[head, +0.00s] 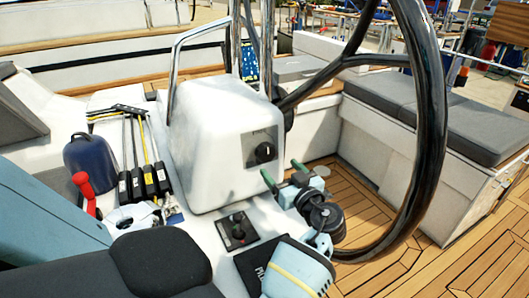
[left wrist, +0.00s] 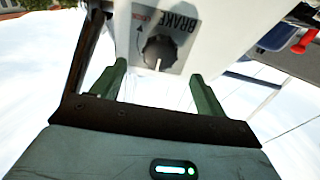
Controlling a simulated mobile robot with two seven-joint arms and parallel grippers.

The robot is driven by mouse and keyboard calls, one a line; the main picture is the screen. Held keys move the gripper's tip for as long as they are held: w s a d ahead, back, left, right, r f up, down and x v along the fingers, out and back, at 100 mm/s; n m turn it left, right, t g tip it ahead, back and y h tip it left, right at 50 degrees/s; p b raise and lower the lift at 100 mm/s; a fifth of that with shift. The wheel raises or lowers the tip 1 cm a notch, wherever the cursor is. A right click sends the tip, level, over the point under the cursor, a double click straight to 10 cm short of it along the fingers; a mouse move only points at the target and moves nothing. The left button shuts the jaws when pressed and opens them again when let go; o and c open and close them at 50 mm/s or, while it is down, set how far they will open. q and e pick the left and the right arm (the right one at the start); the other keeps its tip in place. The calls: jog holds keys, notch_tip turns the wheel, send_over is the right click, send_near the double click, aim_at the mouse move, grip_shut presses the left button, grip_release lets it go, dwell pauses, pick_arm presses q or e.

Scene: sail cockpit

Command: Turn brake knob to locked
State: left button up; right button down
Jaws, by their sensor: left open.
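The brake knob (head: 264,152) is a round black knob on a dark plate on the white steering pedestal (head: 205,140). In the left wrist view the knob (left wrist: 160,52) sits on a grey plate marked BRAKE, with small red lettering and a curved arrow beside it. A white mark on the knob points toward the picture's bottom, away from the red lettering. My left gripper (head: 283,174) is open, its green fingers just below and right of the knob. In the wrist view its fingers (left wrist: 158,73) are spread to either side below the knob, apparently not touching it.
A large black steering wheel (head: 432,130) stands close to the right of my left arm. A second knob panel (head: 237,230) lies below the pedestal. Winch handles (head: 150,180), a dark blue container (head: 88,163) and a red-handled item (head: 84,188) crowd the left.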

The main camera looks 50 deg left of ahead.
aim_at(268, 155)
pick_arm(q)
jog(key=shift+r, duration=0.15)
jog(key=p+x, duration=0.1)
jog(key=x, duration=0.5)
jog(key=shift+a+p, duration=0.25)
jog(key=shift+p, duration=0.1)
jog(key=shift+w+a, duration=0.2)
jog(key=shift+a, duration=0.35)
jog(key=c, duration=1)
jog(key=shift+o, duration=0.2)
